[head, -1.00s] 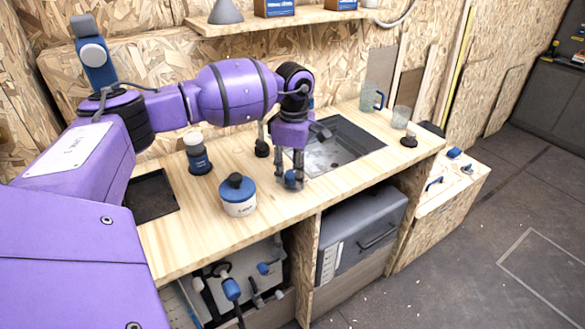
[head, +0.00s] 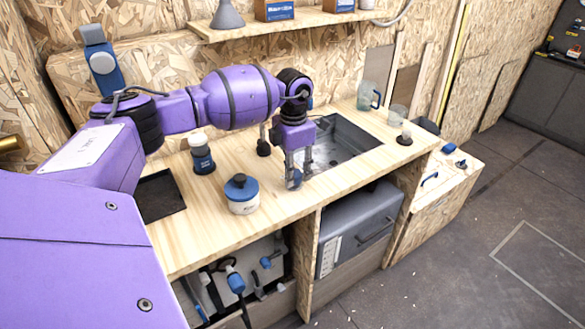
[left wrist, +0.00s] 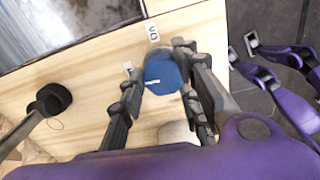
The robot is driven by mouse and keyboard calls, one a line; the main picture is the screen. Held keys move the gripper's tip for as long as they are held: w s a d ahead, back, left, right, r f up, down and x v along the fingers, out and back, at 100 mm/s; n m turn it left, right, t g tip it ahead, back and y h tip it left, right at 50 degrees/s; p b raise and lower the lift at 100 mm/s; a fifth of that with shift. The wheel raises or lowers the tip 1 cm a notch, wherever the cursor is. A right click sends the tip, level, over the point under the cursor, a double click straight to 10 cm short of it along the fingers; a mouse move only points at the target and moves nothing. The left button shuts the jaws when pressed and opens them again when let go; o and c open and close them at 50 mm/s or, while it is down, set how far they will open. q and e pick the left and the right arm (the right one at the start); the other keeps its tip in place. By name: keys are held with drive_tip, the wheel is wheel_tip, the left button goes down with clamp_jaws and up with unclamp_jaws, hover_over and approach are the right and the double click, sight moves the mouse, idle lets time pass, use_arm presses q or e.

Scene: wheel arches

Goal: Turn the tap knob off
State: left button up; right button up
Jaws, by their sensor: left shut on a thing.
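The blue tap knob (head: 293,180) stands on the wooden counter in front of the sink. My left gripper (head: 298,172) points down over it, its fingers on either side of the knob. In the left wrist view the blue knob (left wrist: 166,76) sits between the dark fingers of my left gripper (left wrist: 163,80), which is shut on it. A short white mark shows on the left part of its top. Two small white labels lie on the counter beside it, one (left wrist: 153,32) above and one (left wrist: 128,68) to the left.
The sink (head: 345,145) lies just behind the knob. A blue-lidded white jar (head: 242,205) and a dark bottle with a white cap (head: 203,160) stand to the left. Clear cups (head: 397,115) stand at the right end. The counter's front edge is close to the knob.

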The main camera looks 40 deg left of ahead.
use_arm(q)
drive_tip(key=shift+w+a+r+n, duration=0.2)
drive_tip(key=shift+a+r+n, duration=0.1)
drive_tip(key=shift+n, duration=0.3)
drive_tip(key=o, duration=1)
drive_tip(key=shift+o, duration=0.4)
drive_tip(key=shift+f, duration=0.15)
drive_tip(key=shift+s+d, duration=0.1)
wheel_tip(320, 180, up, 12)
